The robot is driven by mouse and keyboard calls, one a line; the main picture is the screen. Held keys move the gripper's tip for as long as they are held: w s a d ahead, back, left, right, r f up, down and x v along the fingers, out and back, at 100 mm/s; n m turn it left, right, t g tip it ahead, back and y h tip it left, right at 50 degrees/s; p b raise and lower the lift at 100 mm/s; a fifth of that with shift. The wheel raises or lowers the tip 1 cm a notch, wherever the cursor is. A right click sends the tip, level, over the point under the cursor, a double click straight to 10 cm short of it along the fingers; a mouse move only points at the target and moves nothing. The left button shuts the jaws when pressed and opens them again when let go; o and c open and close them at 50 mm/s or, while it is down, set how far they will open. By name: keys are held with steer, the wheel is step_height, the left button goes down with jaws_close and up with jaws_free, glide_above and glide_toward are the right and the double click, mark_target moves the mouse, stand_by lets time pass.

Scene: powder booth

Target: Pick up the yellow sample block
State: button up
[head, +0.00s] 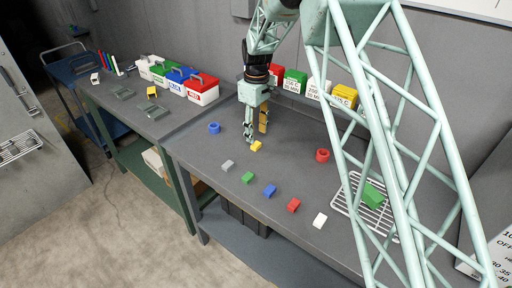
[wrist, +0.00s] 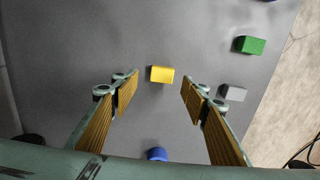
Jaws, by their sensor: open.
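The yellow sample block (head: 256,146) lies on the grey table top, just to the right of and below my gripper's fingertips in the head view. In the wrist view the yellow block (wrist: 161,74) sits between the lines of the two fingers, a little beyond their tips. My gripper (head: 252,134) points down over the table. In the wrist view my gripper (wrist: 158,88) is open, with a wide gap and nothing held. I cannot tell the exact height of the fingertips above the table.
A grey block (head: 227,165), green block (head: 248,178), blue block (head: 270,191), red block (head: 293,205) and white block (head: 320,220) lie in a row along the front. A wire rack (head: 346,203) holds a green block.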

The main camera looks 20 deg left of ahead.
mark_target(256, 144)
steer(key=shift+f, duration=0.15)
steer(key=shift+s+f, duration=0.15)
steer(key=shift+f, duration=0.6)
steer(key=shift+s+f, duration=0.1)
steer(key=shift+f, duration=0.65)
steer(key=shift+f+b, duration=0.3)
steer(key=shift+f, duration=0.7)
steer(key=shift+c, duration=0.7)
steer(key=c, duration=0.8)
